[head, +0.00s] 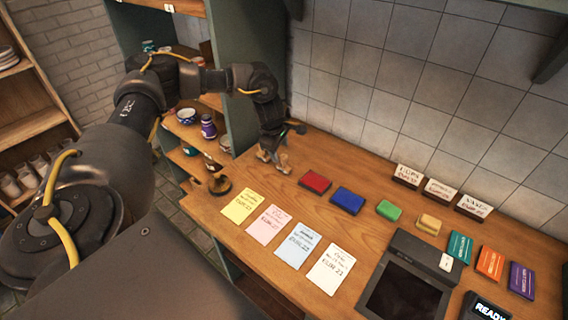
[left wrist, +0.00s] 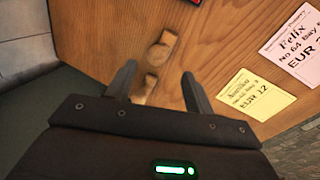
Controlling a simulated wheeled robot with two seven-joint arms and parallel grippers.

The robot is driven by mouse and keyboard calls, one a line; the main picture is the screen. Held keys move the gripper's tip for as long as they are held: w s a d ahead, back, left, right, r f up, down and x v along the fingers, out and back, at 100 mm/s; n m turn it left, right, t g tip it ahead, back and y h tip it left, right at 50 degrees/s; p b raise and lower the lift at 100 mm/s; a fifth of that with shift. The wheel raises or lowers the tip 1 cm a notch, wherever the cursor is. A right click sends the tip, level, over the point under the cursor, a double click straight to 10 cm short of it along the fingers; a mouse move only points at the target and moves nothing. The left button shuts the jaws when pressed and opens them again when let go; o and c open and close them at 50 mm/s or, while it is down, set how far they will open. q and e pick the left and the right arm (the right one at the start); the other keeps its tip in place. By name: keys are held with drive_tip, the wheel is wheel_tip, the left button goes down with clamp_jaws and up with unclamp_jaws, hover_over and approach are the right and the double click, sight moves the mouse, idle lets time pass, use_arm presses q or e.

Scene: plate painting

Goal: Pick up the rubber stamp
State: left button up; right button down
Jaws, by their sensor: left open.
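My left gripper (head: 272,156) points down over the far left part of the wooden table. In the left wrist view its two dark fingers (left wrist: 158,84) are spread apart and hold nothing. Two small brown wooden pieces show there: one (left wrist: 148,86) in the gap between the fingers, the other (left wrist: 158,52) just beyond the fingertips. They look like stamp handles or blocks; I cannot tell whether they are one stamp or two. In the head view the gripper largely hides them. My right gripper is not in view.
Yellow (head: 240,206), pink (head: 268,225), light blue (head: 298,244) and white (head: 331,269) cards lie along the front. Red (head: 315,181), blue (head: 347,200) and green (head: 389,210) pads lie behind them. A dark tablet-like device (head: 407,285) is at right. Open shelves stand left.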

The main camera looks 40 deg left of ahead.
sight(283, 155)
use_arm(q)
drive_tip(key=p+x, duration=0.1)
drive_tip(key=x, duration=0.1)
drive_tip(key=p+x, duration=0.1)
drive_tip(key=x, duration=0.1)
drive_tip(key=shift+w+f, duration=0.3)
drive_tip(key=shift+w, duration=0.15)
drive_tip(key=shift+s, duration=0.15)
drive_tip(key=shift+c, duration=0.8)
clamp_jaws()
